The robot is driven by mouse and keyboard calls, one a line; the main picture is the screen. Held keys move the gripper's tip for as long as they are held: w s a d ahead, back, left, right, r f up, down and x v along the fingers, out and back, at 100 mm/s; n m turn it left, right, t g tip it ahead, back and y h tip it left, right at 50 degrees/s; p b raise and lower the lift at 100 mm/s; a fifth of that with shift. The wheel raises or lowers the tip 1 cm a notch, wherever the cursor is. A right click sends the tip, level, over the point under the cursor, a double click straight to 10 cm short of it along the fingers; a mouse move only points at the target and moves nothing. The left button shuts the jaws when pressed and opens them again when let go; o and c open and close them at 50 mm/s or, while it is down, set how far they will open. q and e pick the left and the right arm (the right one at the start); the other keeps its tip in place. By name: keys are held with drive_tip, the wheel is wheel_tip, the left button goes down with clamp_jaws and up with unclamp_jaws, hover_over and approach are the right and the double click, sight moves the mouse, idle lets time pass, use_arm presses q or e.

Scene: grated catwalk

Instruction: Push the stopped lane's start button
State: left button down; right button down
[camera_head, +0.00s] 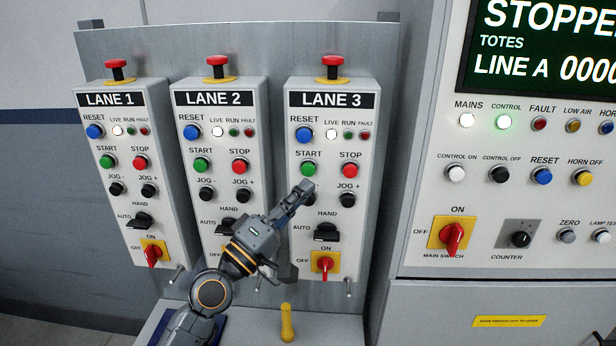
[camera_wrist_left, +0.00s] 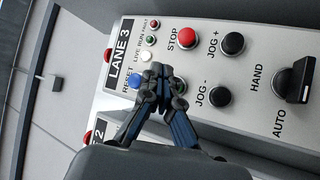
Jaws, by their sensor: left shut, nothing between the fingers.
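Three control boxes stand side by side: Lane 1 (camera_head: 125,200), Lane 2 (camera_head: 222,130) and Lane 3 (camera_head: 330,225). Their green start buttons show at Lane 1 (camera_head: 107,161), Lane 2 (camera_head: 201,165) and Lane 3 (camera_head: 308,168). All live lamps look white; I cannot tell clearly which run lamps are lit. My left gripper (camera_head: 305,187) is shut and empty, its tips just below Lane 3's start button. In the left wrist view the shut fingertips (camera_wrist_left: 158,76) overlap the start area, partly hiding that button; contact cannot be told. My right gripper is out of view.
Lane 3's red stop button (camera_head: 350,170), black jog + knob (camera_head: 347,200) and hand/auto switch (camera_head: 327,232) sit close by. Red mushroom buttons (camera_head: 332,64) top the boxes. A larger panel (camera_head: 420,215) with a "STOPPE…" display (camera_head: 545,50) stands right. A yellow handle (camera_head: 287,325) stands below.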

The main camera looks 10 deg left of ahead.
sight(313, 168)
use_arm(q)
drive_tip(key=shift+w+a+b, duration=0.15)
drive_tip(key=shift+w+b, duration=0.6)
drive_tip(key=shift+w, duration=0.95)
drive_tip(key=shift+w, duration=0.1)
drive_tip(key=shift+w+b, duration=0.3)
drive_tip(key=shift+w+a+b, duration=0.1)
drive_tip(key=shift+w+b, duration=0.55)
drive_tip(key=shift+w, duration=0.15)
idle(0.9)
drive_tip(key=shift+s, duration=0.2)
drive_tip(key=shift+s+p, duration=0.75)
drive_tip(key=shift+s, duration=0.3)
